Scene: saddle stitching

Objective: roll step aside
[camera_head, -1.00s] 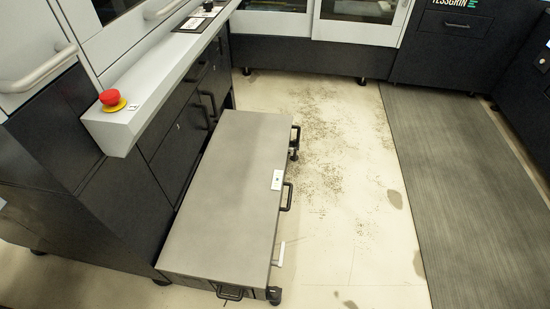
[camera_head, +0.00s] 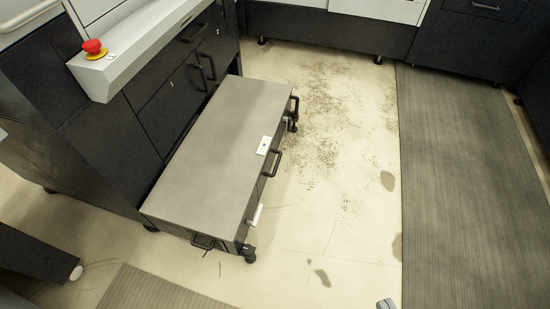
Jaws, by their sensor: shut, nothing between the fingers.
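The roll step (camera_head: 222,150) is a long, low platform with a flat grey top and dark sides. It stands on the floor at picture centre, lengthwise along the dark cabinet front and close to it. Black handles (camera_head: 272,163) show on its right side and near end. A small white lever (camera_head: 256,215) sits low on its right side near the front corner, and a white label (camera_head: 264,145) is on its top edge. Dark feet or casters show at its right corners. My gripper is not recognisable in view; a small grey piece at the bottom edge is too cropped to identify.
The machine's dark cabinet (camera_head: 105,145) with a red emergency button (camera_head: 92,47) borders the step on the left. Dark cabinets close off the back. Pale floor (camera_head: 320,180) with scattered dark debris and stains lies open right of the step, up to a grey mat (camera_head: 455,190).

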